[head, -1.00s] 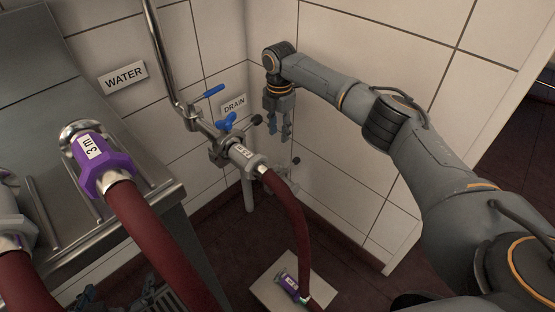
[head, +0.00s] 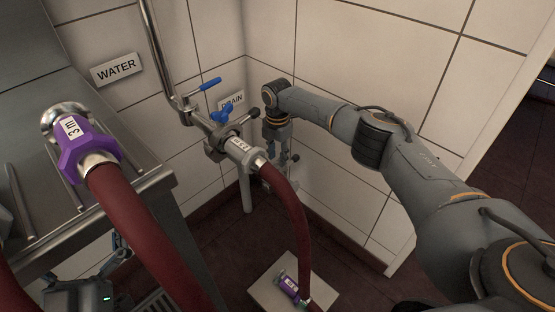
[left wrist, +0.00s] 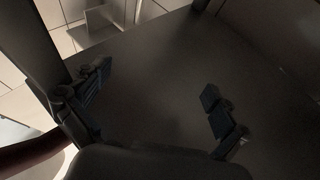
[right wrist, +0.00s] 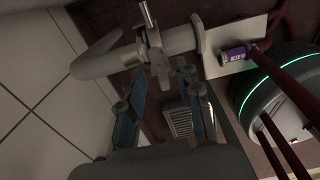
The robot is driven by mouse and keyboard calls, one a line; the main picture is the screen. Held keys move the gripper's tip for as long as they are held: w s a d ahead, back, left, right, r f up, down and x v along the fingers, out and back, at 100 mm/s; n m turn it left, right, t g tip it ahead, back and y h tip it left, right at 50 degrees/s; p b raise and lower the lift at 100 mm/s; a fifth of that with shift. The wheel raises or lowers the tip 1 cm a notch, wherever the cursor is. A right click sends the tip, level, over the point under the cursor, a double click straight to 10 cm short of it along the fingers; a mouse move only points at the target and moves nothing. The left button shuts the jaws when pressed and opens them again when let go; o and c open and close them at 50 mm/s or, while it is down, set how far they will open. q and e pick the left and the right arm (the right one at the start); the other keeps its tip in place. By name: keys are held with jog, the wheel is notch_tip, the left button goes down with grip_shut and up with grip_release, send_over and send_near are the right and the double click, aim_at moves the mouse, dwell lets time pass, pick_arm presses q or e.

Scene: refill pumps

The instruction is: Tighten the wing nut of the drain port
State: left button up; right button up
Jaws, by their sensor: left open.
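My right gripper (head: 279,150) hangs fingers down right of and behind that coupling, near the wall corner.
A blue lever (head: 210,84) and a steel riser pipe (head: 158,50) stand beside the joint. A steel bench (head: 165,205) with a purple-collared hose (head: 80,148) is at left. A purple coupling (head: 288,285) rests on a floor plate (head: 265,291). Tiled walls close the corner.

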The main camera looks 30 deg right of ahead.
pick_arm(q)
jog(key=shift+s+r+t, duration=0.4)
jog(key=shift+r+t, duration=0.2)
jog(key=shift+r, duration=0.2)
pick_arm(e)
jog(key=shift+f, duration=0.5)
grip_shut()
pick_arm(q)
jog(key=shift+w, duration=0.1)
